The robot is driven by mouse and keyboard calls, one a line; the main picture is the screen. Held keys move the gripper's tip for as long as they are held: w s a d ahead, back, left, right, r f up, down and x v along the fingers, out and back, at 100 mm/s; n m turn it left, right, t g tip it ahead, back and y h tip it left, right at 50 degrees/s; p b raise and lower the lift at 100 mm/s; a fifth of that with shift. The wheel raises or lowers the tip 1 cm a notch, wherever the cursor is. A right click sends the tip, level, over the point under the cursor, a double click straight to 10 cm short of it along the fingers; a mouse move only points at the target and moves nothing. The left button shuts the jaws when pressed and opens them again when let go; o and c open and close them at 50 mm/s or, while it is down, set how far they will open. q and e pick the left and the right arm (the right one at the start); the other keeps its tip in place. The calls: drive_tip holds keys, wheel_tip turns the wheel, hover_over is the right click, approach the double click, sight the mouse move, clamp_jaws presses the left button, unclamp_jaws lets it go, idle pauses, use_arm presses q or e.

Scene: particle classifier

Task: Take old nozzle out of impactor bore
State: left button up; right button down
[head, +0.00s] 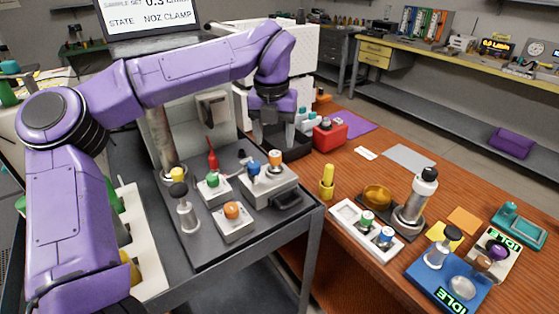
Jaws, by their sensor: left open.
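My left arm, purple, comes in from the left and arches over the grey bench. Its gripper (268,133) is open, pointing down at the bench's back right, beside a dark tray (292,150). A pale metal column (160,140) stands at the bench's back left, with a yellow-topped part (174,174) at its foot. I cannot tell which part is the impactor, and I see no bore or nozzle clearly. The arm and gripper hide part of the area behind. The screen (150,14) reads "STATE NOZ CLAMP". My right gripper is not in view.
Several blocks with coloured knobs crowd the bench, including an orange-knobbed one (233,222). Right, the wooden table holds a red box (330,134), a white holder (352,219), a metal bottle (412,205) and a blue device (438,272).

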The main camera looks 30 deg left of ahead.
sight(275, 154)
use_arm(q)
drive_tip(key=f, duration=0.4)
drive_tip(key=w+f, duration=0.1)
drive_tip(key=f, duration=0.2)
drive_tip(key=shift+a, duration=0.3)
drive_tip(key=c, duration=1.2)
